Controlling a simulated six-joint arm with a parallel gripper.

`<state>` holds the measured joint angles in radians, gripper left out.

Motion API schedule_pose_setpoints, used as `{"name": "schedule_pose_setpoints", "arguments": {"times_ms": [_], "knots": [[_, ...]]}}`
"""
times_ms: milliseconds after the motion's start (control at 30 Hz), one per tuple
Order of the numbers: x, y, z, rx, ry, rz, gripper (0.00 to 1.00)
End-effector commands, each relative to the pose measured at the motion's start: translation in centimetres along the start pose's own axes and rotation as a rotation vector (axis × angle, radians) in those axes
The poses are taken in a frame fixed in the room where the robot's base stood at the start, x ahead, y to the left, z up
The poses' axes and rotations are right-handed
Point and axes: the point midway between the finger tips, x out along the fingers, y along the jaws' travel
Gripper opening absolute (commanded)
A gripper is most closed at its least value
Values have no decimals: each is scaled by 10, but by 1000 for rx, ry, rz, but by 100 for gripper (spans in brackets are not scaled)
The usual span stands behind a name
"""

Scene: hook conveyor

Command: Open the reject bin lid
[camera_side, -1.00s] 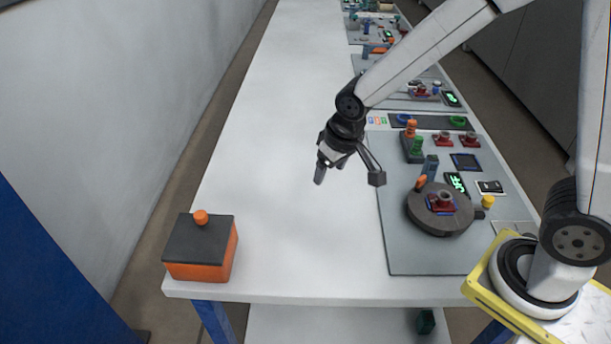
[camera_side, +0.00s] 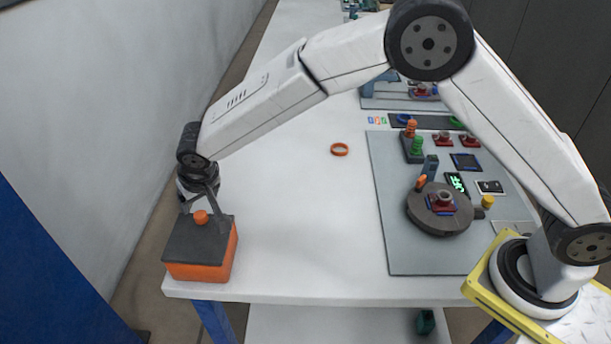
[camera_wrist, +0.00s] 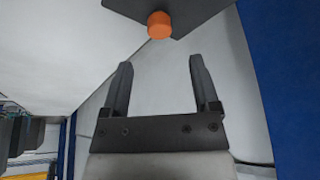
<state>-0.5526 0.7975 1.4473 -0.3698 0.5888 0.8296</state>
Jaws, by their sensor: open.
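The reject bin is an orange box (camera_side: 203,271) at the near left corner of the white table. Its dark grey lid (camera_side: 187,247) lies shut on top, with an orange knob (camera_side: 201,217) on it. In the wrist view the knob (camera_wrist: 159,25) and part of the lid (camera_wrist: 196,10) show at the top, beyond the fingertips. My gripper (camera_side: 203,208) is above the back of the bin, close to the knob; it also shows in the wrist view (camera_wrist: 158,65), open with nothing between its fingers. In the side view I cannot tell whether a finger touches the lid.
To the right, a grey mat (camera_side: 400,245) carries a round dark turntable (camera_side: 438,225), pegs and small parts. A wall stands along the left. The table around the bin is clear.

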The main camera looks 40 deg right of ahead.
Motion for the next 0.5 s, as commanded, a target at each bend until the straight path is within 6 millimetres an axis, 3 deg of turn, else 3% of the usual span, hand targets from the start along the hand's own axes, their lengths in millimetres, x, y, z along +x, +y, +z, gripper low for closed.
{"name": "schedule_pose_setpoints", "arguments": {"times_ms": [267, 500], "knots": [[3, 0, 0, 0, -1, 1, 78], [19, 0, 0, -1, -2, 2, 78]]}}
